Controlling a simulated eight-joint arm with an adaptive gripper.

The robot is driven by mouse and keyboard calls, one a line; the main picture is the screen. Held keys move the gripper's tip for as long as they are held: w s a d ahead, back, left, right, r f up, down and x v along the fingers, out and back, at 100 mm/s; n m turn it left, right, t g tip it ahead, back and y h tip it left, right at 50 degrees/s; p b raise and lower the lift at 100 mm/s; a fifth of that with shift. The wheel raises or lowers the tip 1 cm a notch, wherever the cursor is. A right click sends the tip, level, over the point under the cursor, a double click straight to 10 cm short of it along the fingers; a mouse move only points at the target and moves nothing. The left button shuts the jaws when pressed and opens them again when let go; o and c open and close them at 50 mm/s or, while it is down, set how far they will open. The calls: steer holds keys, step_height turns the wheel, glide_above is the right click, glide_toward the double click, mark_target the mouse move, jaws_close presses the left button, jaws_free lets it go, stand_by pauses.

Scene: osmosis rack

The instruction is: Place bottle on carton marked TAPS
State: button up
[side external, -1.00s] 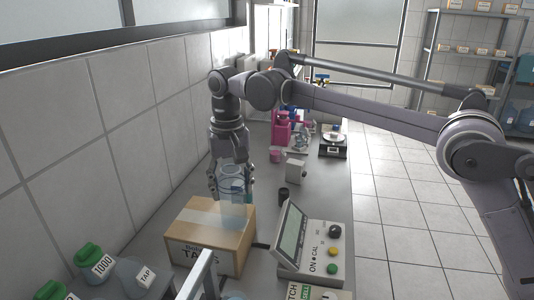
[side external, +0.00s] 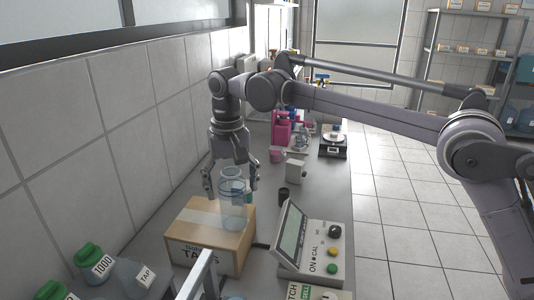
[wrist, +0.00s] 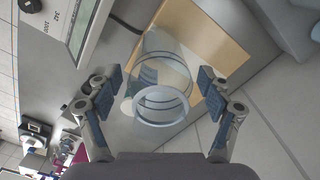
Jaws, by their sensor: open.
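A clear bottle (side external: 233,212) stands upright on the top of a brown cardboard carton (side external: 185,231), near the carton's right side. The carton's front label reads "TAPS", partly hidden by a metal post. My gripper (side external: 230,186) is open around the bottle's upper part, with its fingers spread to both sides. In the wrist view the bottle (wrist: 160,85) lies between the open fingers of my gripper (wrist: 158,90), with a gap on each side. Its round mouth faces the camera, and the carton (wrist: 215,45) shows behind it.
A grey meter with a screen and coloured buttons (side external: 312,245) stands right of the carton. A small black cup (side external: 284,196) and a white box (side external: 296,171) stand behind it. Bottles with green caps (side external: 93,262) stand at front left. A tiled wall runs along the left.

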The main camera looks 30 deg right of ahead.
mark_target(233, 164)
step_height(233, 164, up, 7)
steer(key=shift+d+r, duration=0.3)
steer(key=s+d+n+t, duration=0.1)
steer(key=s+d+t, duration=0.1)
steer(key=s+d, duration=0.35)
steer(key=s+d+t, duration=0.2)
steer(key=s+d, duration=0.1)
steer(key=d, duration=0.5)
steer(key=s+d+f+t, duration=0.1)
steer(key=s+d+f, duration=0.4)
steer(key=s+f, duration=0.1)
steer(key=s+d+f+n+t, duration=0.1)
steer(key=s+d+f+t, duration=0.1)
steer(key=s+d+f, duration=0.2)
steer(key=s+f, duration=0.3)
steer(key=s, duration=0.2)
steer(key=shift+d+f, duration=0.3)
steer(key=shift+d, duration=0.1)
